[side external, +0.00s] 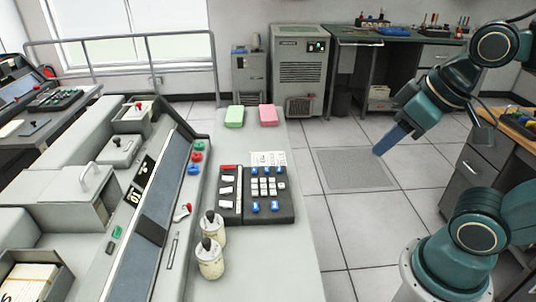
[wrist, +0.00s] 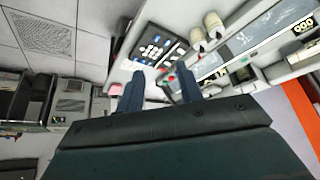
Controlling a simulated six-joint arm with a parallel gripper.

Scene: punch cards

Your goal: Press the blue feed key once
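A dark keypad (side external: 288,215) with white and blue keys lies on the grey console top in the side view. Several blue keys sit along its top and bottom rows, one being the top-left blue key (side external: 253,171). Their labels are too small to read, so I cannot tell which is the feed key. The keypad also shows in the wrist view (wrist: 143,46), beyond my fingers. My gripper (side external: 379,152) is in the air to the right of the console, well apart from the keypad. In the wrist view its two blue fingers (wrist: 158,88) are spread with nothing between them.
Two cream jars with dark tops, including the front one (side external: 209,262), stand left of and below the keypad. A green block (side external: 235,116) and pink block (side external: 268,115) lie behind it. A blue round button (side external: 193,169) sits on the left panel. Floor is clear beneath my gripper.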

